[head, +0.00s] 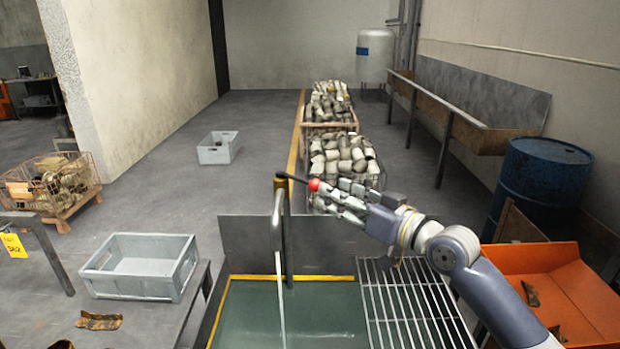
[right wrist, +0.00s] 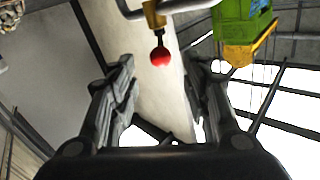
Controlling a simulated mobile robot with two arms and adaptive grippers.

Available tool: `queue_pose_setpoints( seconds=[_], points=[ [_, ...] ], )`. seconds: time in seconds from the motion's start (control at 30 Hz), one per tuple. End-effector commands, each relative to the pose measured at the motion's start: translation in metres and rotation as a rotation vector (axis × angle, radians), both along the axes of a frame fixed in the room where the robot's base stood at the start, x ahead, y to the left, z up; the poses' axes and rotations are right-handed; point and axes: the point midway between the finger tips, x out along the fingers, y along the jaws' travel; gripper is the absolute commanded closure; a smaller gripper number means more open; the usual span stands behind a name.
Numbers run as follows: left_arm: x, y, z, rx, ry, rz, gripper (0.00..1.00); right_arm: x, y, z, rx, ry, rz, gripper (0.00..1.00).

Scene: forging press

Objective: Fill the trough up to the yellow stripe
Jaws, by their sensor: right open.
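The trough (head: 290,248) stands at the bottom centre of the head view, with green water (head: 310,312) in it. The yellow stripe (head: 300,277) runs along its back and left walls. The water's edge looks close to the stripe; I cannot tell the exact gap. A thin pale stream (head: 282,315) falls from the bent tap pipe (head: 288,240). The tap lever ends in a red knob (head: 314,184). My right gripper (head: 325,196) is open right beside the knob. In the right wrist view the knob (right wrist: 161,57) shows between the open fingers (right wrist: 160,78), not gripped. My left gripper is out of view.
A metal grate (head: 415,300) lies right of the trough, with an orange bin (head: 560,285) and a blue drum (head: 540,180) beyond. A grey crate (head: 140,268) sits on the left bench. Baskets of metal parts (head: 345,155) stand behind the trough.

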Motion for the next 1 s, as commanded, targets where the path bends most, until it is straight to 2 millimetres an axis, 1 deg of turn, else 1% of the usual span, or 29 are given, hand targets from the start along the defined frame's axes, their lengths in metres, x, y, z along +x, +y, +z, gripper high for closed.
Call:
queue_pose_setpoints(
  seconds=[0.03,0.1,0.2,0.27,0.37,0.43,0.5,0.6,0.73,0.87,0.9,0.97,1.0],
  points=[
    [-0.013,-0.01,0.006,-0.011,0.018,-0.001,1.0,0.007,0.008,0.004,0.002,0.002,0.002,0.56],
    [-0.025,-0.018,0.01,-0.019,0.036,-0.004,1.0,0.016,0.018,0.004,0.002,0.003,0.002,0.56],
    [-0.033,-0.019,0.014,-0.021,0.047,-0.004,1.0,0.028,0.029,0.003,0.002,0.003,0.002,0.56],
    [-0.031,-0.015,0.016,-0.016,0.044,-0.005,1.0,0.034,0.036,0.003,-0.001,0.002,0.001,0.56],
    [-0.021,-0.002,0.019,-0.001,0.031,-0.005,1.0,0.043,0.043,0.002,0.0,0.001,0.001,0.56],
    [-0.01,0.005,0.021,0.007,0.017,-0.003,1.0,0.047,0.048,0.002,0.0,0.001,0.001,0.56],
    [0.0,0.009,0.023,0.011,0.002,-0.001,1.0,0.05,0.05,0.001,-0.001,0.001,0.001,0.56],
    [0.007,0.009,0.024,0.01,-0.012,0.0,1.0,0.052,0.053,0.001,-0.002,0.001,0.001,0.56],
    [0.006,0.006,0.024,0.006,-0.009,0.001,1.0,0.053,0.054,0.0,-0.002,0.001,0.001,0.56],
    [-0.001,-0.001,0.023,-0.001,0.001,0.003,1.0,0.053,0.054,0.0,-0.002,0.001,0.001,0.56],
    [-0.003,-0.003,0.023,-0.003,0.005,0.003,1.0,0.053,0.054,0.0,-0.002,0.001,0.001,0.58],
    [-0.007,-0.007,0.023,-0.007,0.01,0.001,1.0,0.053,0.054,0.0,-0.002,0.001,0.001,0.72],
    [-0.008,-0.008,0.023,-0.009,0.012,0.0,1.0,0.053,0.054,0.0,-0.002,0.001,0.001,0.81]
  ],
)
